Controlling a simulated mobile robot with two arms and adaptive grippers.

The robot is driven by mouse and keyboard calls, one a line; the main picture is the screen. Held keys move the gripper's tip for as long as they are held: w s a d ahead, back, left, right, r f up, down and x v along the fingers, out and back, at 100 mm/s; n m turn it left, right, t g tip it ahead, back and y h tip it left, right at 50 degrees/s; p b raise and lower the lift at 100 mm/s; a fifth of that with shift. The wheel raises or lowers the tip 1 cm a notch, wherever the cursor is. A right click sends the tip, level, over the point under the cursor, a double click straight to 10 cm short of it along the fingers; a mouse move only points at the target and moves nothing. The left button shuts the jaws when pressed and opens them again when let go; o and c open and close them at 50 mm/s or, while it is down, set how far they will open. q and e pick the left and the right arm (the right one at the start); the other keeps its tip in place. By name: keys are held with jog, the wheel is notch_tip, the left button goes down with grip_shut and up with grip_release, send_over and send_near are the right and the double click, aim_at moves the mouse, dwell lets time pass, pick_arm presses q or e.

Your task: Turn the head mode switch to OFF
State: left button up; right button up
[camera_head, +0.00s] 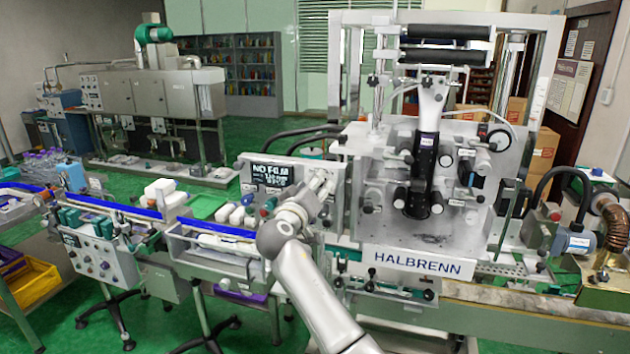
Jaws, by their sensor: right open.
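My right arm rises from the bottom centre, and its gripper (322,183) is open at the right part of a grey control panel (290,165). The panel carries a dark display (272,174) reading "NO FILM", with smaller text too blurred to read. I cannot tell whether the fingers touch the panel. My left gripper is not in view.
The HALBRENN machine (420,262), with its rollers, stands close to the right of my gripper. A conveyor with white packs (160,190) runs to the left. A second control box (98,258) stands at the lower left.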

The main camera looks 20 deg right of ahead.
jog(key=shift+w+d, duration=0.3)
jog(key=shift+w, duration=0.05)
grip_shut()
